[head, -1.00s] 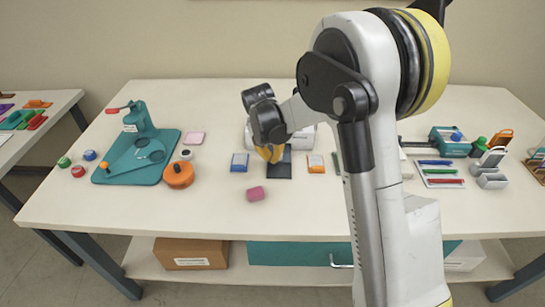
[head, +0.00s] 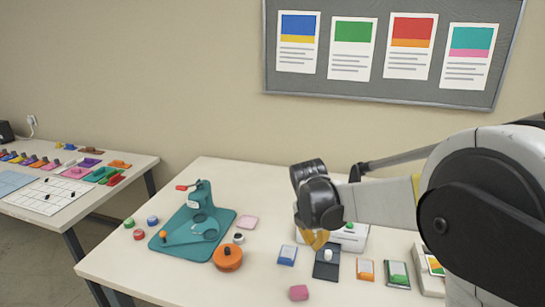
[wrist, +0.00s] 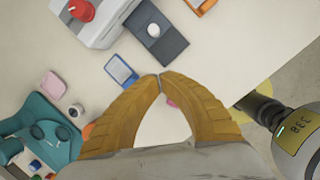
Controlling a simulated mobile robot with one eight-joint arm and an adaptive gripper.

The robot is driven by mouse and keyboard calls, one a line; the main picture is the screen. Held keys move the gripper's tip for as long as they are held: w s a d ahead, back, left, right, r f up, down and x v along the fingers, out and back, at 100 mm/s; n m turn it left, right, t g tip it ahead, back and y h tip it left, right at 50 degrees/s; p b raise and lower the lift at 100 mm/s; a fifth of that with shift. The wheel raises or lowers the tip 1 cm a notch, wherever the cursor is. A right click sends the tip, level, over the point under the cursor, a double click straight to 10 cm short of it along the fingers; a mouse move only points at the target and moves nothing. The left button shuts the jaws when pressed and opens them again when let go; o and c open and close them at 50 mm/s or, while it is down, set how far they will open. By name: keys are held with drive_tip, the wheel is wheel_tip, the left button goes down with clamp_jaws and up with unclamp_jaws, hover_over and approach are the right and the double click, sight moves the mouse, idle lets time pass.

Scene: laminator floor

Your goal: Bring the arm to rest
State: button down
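My arm reaches in from the right of the head view, bent at a large black joint. My gripper (head: 315,240) hangs over the middle of the table (head: 185,285), above and just behind a dark pad (head: 324,270) with a white knob on it. In the wrist view the two yellow fingers of my gripper (wrist: 160,76) meet at their tips, with nothing held between them. A pink block (wrist: 171,102) shows through the gap behind the fingers. The gap between the fingertips and the tabletop cannot be judged exactly.
A white machine (head: 352,238) stands just behind my gripper. A teal press (head: 185,240) and an orange round tin (head: 227,258) are to the left. Small cases, one blue (head: 287,255), lie around the pad. A side table (head: 90,200) stands far left.

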drive_tip(key=s+d+r+m+t+y, duration=0.1)
drive_tip(key=s+d+r+m+t, duration=0.15)
drive_tip(key=s+r+m, duration=0.7)
drive_tip(key=s+d+f+m+t, duration=0.1)
drive_tip(key=s+m+t, duration=0.1)
drive_tip(key=s+m, duration=1.3)
drive_tip(key=shift+d+f+m+y, duration=0.15)
drive_tip(key=shift+m+y, duration=0.25)
drive_tip(key=shift+m, duration=0.15)
